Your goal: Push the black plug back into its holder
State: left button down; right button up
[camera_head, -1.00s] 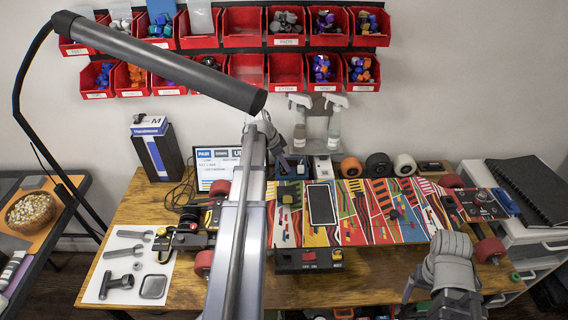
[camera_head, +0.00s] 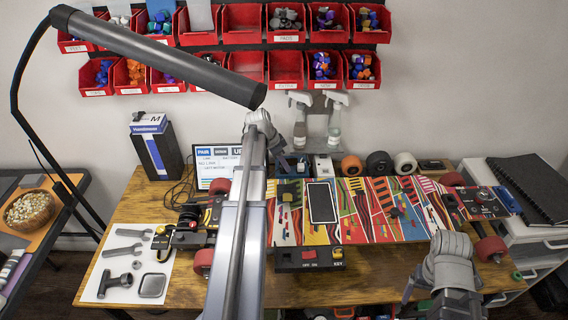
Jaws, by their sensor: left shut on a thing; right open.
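The long skateboard deck (camera_head: 410,227) with a red, yellow and blue pattern lies across the table. A dark square piece (camera_head: 289,192) with a small yellow part sits on its left end, beside a black-screened panel (camera_head: 322,204). My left gripper (camera_head: 285,168) points down at the deck's back left edge, just behind that piece. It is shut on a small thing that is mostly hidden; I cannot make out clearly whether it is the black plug. The plug's holder is not clearly distinguishable either. My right gripper (camera_head: 408,292) is open and empty at the table's front, before the deck.
A control box (camera_head: 308,259) with a red switch stands in front of the deck. A white sheet with tools (camera_head: 127,265) lies at left. Spray bottles (camera_head: 334,125), spare wheels (camera_head: 378,164) and a small screen (camera_head: 215,163) stand behind. A lamp arm (camera_head: 160,58) hangs above.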

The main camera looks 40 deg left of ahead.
pick_arm(q)
jog(key=c, duration=0.6)
grip_release()
jog(key=shift+o, duration=0.4)
jog(key=shift+o, duration=1.1)
jog(key=shift+r, duration=0.15)
jog(key=shift+r+p, duration=1.4)
jog(key=shift+p, duration=0.1)
